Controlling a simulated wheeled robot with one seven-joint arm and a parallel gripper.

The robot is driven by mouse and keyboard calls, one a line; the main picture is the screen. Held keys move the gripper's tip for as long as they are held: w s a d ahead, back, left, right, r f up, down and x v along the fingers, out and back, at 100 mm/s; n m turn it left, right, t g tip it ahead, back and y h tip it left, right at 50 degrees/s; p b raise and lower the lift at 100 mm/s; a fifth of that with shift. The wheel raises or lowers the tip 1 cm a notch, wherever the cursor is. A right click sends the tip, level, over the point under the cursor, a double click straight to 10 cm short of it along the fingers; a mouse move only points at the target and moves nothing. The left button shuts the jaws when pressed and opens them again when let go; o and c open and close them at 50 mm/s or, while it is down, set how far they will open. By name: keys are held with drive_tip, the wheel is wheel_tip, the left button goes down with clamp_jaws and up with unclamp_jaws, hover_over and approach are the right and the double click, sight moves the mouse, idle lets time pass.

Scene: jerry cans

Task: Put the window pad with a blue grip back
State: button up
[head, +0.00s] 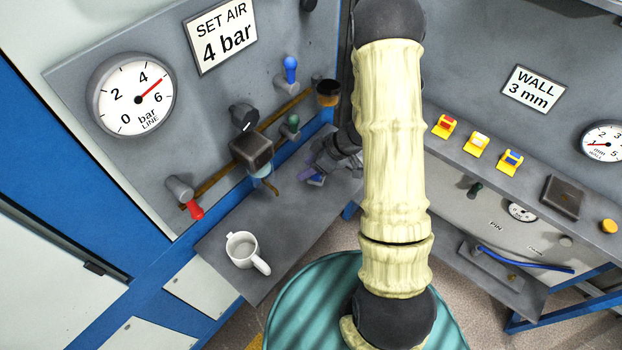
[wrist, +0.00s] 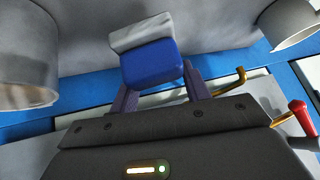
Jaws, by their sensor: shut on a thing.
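The window pad with a blue grip (wrist: 152,62) is in my gripper in the wrist view. It has a blue block and a pale grey pad on its far side. My gripper (wrist: 160,88) has one purple-grey finger on each side of the blue block. In the head view my gripper (head: 312,172) is low over the grey shelf at the left panel, right of the clear bowl. A small blue part of the pad (head: 316,180) shows there. I cannot tell whether the pad touches the shelf.
A white mug (head: 242,248) stands at the shelf's front left. A dark block with a clear bowl (head: 252,150), a red lever (head: 194,209) and a black cup (head: 327,93) are on the left panel. Yellow holders (head: 476,144) line the right ledge.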

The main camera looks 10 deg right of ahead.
drive_tip(key=shift+f, duration=0.7)
wheel_tip(320, 180, down, 4)
drive_tip(key=shift+r, duration=0.1)
drive_tip(key=o, duration=1.3)
drive_tip(key=v, duration=1.2)
drive_tip(key=shift+p, duration=0.4)
